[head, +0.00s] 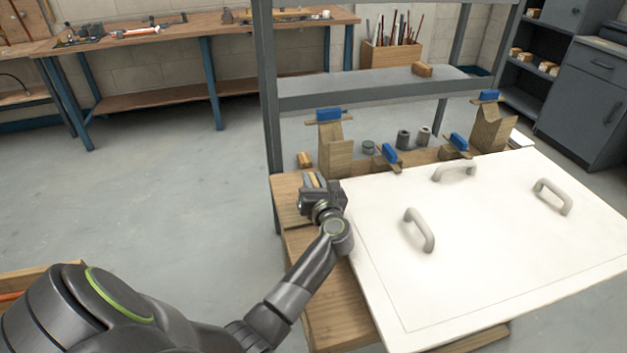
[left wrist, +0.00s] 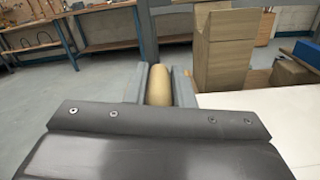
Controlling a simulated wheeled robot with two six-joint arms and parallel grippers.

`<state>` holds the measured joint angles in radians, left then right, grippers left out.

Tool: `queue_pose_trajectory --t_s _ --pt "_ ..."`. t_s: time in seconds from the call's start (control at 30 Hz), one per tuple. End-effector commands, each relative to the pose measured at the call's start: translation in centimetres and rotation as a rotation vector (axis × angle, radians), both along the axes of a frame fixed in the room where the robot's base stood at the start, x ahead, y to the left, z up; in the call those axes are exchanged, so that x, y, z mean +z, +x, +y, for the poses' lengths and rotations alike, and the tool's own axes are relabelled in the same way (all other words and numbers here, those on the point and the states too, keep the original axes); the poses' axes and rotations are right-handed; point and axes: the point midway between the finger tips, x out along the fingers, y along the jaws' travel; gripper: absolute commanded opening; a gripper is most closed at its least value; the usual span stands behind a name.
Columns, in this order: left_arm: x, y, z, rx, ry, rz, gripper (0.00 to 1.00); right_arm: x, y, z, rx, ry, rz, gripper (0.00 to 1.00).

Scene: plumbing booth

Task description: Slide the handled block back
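My left gripper (head: 317,184) is at the left edge of the wooden bench, beside the white panel's back left corner. In the left wrist view a rounded wooden piece (left wrist: 159,86), which looks like the block's handle, sits between the two fingers (left wrist: 159,90), with both fingers close against its sides. The block under it is hidden by the gripper and wrist. My right gripper is not in view.
A white panel (head: 475,285) with three grey handles covers most of the bench (head: 338,312). Wooden stands with blue tops (head: 335,150) (head: 490,125) stand behind it. A small wooden block (head: 304,159) lies left of the nearer stand. A grey frame post (head: 267,90) rises at the back left.

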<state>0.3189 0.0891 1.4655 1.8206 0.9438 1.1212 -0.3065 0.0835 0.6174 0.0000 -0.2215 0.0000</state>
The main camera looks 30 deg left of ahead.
Motion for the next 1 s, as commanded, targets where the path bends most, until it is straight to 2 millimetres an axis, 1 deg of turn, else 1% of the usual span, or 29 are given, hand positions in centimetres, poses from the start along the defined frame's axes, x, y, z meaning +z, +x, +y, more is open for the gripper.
queue_pose_trajectory --t_s 0.03,0.13,0.17,0.4,0.47,0.6,0.73,0.83,1.0 --pt "0.0 0.0 0.0 0.000 0.000 0.000 0.14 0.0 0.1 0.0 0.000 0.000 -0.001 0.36" --pt "0.0 0.0 0.0 0.000 0.000 0.000 0.01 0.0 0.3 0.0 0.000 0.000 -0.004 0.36" --pt "0.0 0.0 0.0 0.000 0.000 0.000 0.00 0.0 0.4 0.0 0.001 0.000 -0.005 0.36" --pt "0.1 -0.2 0.2 0.001 0.001 0.001 0.00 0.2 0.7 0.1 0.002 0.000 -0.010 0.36" --pt "0.2 -0.8 0.8 0.002 0.002 0.002 0.00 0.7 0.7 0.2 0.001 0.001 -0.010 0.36" --pt "0.3 -3.0 2.6 0.003 0.003 0.004 0.00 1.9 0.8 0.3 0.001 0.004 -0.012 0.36" --pt "0.2 -4.6 4.0 0.002 0.004 0.004 0.00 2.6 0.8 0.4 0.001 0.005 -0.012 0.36" --pt "0.1 -5.2 4.4 0.001 0.001 0.001 0.00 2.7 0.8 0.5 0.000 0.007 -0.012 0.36" --pt "0.0 -5.3 4.6 0.002 0.002 0.002 0.00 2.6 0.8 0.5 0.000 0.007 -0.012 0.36"
